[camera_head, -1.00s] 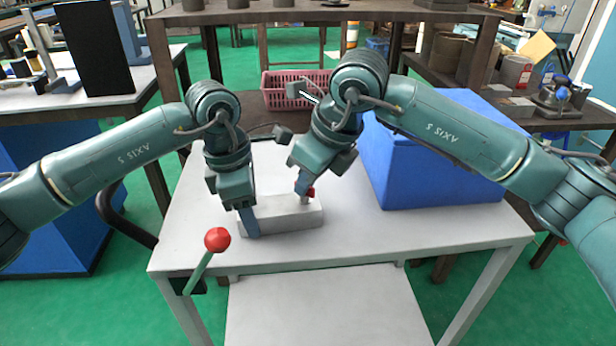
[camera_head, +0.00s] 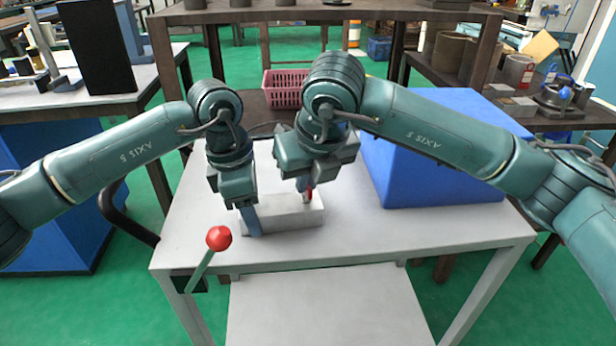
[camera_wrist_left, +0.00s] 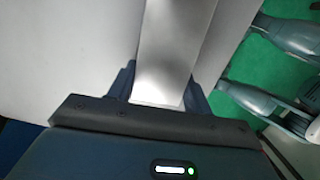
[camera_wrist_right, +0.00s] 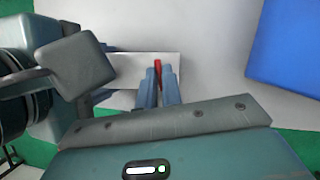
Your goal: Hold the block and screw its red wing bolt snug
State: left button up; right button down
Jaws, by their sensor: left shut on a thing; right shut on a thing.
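The pale grey block (camera_head: 285,219) lies flat near the front of the white table. My left gripper (camera_head: 251,222) is shut on the block's left part; in the left wrist view the block (camera_wrist_left: 172,55) sits between its fingers (camera_wrist_left: 160,85). The red wing bolt (camera_head: 309,192) stands at the block's right part, mostly hidden by my right gripper (camera_head: 303,188). In the right wrist view the red wing (camera_wrist_right: 158,72) shows between the fingers (camera_wrist_right: 160,85), which are shut on it. The bolt's shank and thread are hidden.
A lever with a red ball knob (camera_head: 219,238) rises at the table's front left. A large blue box (camera_head: 430,165) stands on the right of the white table (camera_head: 450,225). A pink basket (camera_head: 290,88) is behind. The front right of the tabletop is clear.

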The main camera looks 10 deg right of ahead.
dwell(0.3)
jog(key=c, duration=1.6)
grip_release()
jog(key=shift+o, duration=0.2)
jog(key=v, duration=1.2)
